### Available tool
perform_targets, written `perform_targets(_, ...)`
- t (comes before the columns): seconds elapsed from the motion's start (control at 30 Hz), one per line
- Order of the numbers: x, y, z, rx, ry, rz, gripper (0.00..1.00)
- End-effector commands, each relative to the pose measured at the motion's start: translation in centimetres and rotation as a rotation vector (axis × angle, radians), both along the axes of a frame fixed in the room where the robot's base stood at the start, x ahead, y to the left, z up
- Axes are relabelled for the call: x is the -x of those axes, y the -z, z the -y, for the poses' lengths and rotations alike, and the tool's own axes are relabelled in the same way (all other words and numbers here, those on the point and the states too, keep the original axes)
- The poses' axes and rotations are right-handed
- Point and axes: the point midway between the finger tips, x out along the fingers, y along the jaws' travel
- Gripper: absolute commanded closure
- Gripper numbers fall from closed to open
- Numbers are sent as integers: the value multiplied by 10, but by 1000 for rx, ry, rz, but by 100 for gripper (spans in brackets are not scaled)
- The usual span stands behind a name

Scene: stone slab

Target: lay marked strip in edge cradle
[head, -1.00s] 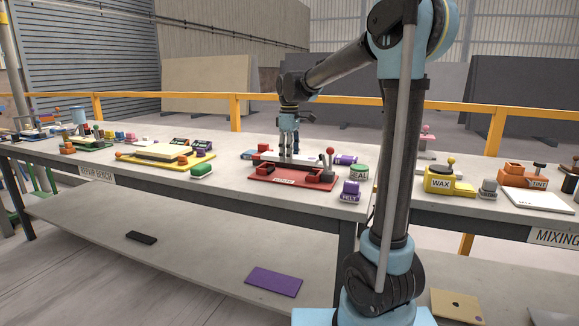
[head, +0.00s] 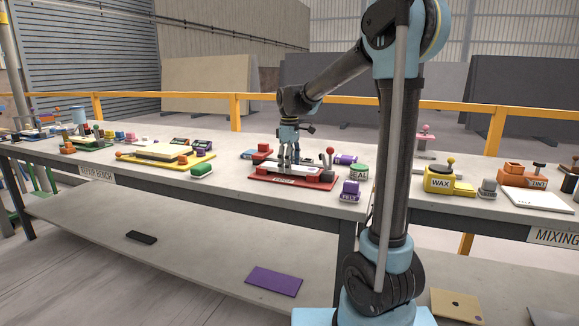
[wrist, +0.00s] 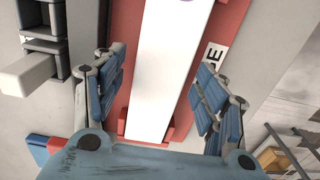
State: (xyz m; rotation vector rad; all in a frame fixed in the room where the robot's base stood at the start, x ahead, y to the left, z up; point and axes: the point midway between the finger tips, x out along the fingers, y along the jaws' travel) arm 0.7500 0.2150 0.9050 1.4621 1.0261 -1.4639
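The marked strip (wrist: 164,75) is a long white bar in the wrist view, with part of a dark mark at the top picture edge. It lies along the red edge cradle (wrist: 228,30), between red blocks at the near end. In the head view the cradle (head: 262,178) is on the bench front, with a pale strip (head: 285,174) showing low in it. My gripper (head: 289,164) is over the cradle, pointing down. In the wrist view its blue-padded fingers (wrist: 160,80) stand apart on either side of the strip, with gaps visible. The strip's far end is out of view.
A grey fixture (wrist: 42,50) is beside the cradle. Bench between yellow tray and cradle is mostly clear.

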Motion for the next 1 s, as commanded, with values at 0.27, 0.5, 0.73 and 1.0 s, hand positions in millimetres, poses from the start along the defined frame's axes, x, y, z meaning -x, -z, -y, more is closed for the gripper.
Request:
perform_targets(0.27, 0, -3, 0, 0, 0, 0, 34)
perform_targets(0.5, 0, -33, -1, 0, -1, 0, 34)
perform_targets(0.73, 0, -75, -1, 1, -1, 0, 34)
perform_targets(1.0, 0, -112, -1, 1, -2, -1, 34)
